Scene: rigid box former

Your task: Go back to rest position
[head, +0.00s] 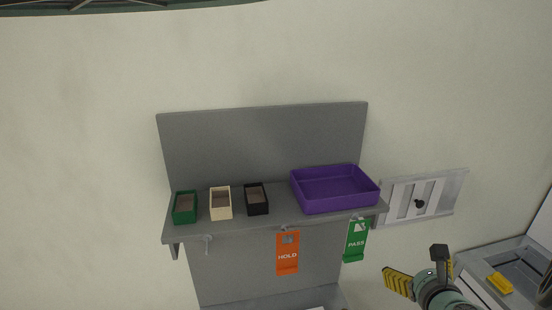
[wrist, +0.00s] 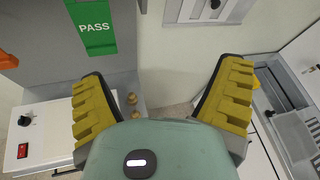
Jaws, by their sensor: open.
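My gripper (head: 420,272) is at the lower right of the head view, in front of and below the right end of the shelf. In the wrist view my gripper (wrist: 158,95) shows two yellow ribbed fingers spread wide apart. It is open, with nothing between the fingers. The green PASS tag (head: 355,240) hangs from the shelf's front edge, to the upper left of my gripper. It also shows at the top left of the wrist view (wrist: 95,27). The orange HOLD tag (head: 288,253) hangs to its left.
The grey shelf (head: 235,228) bears a green box (head: 178,217), a cream box (head: 221,214), a black box (head: 257,209) and a purple tray (head: 341,205). A wall panel (head: 448,199) is at right. A grey machine (head: 480,270) with a yellow block (head: 500,283) stands lower right.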

